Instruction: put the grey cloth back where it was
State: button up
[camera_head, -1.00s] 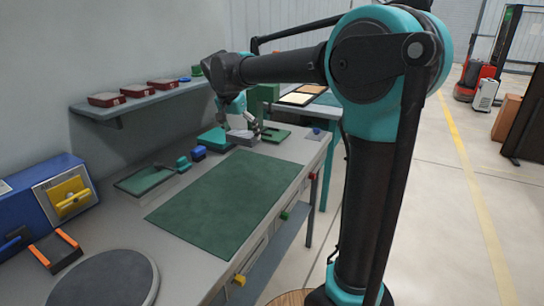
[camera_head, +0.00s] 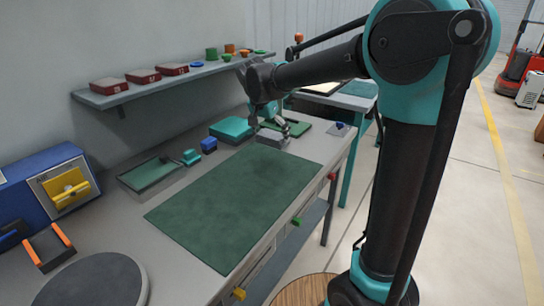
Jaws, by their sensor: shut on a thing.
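The grey cloth (camera_head: 271,141) is a small pale grey patch at the far end of the workbench, just beyond the green mat (camera_head: 235,195). My gripper (camera_head: 272,131) points down at it and is shut on it. The jaws are small in this view and partly cover the cloth. I cannot tell whether the cloth touches the bench top. A dark green tray (camera_head: 300,128) is just right of my gripper. A teal box (camera_head: 231,130) and a small blue block (camera_head: 209,145) are to its left.
A wall shelf (camera_head: 125,98) holds red boxes (camera_head: 143,76) and small coloured pieces behind the bench. A green shallow tray (camera_head: 148,172), a blue machine (camera_head: 45,190) and a round grey disc (camera_head: 95,280) stand on the left. The green mat is clear.

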aim_at(268, 145)
notch_tip(268, 145, down, 9)
jog(key=shift+r, duration=0.1)
dwell(0.3)
jog(key=o, duration=0.9)
jog(key=shift+f, duration=0.2)
jog(key=shift+r, duration=0.1)
jog(key=v, duration=1.2)
jog(key=shift+r, duration=0.1)
jog(key=shift+s, duration=0.1)
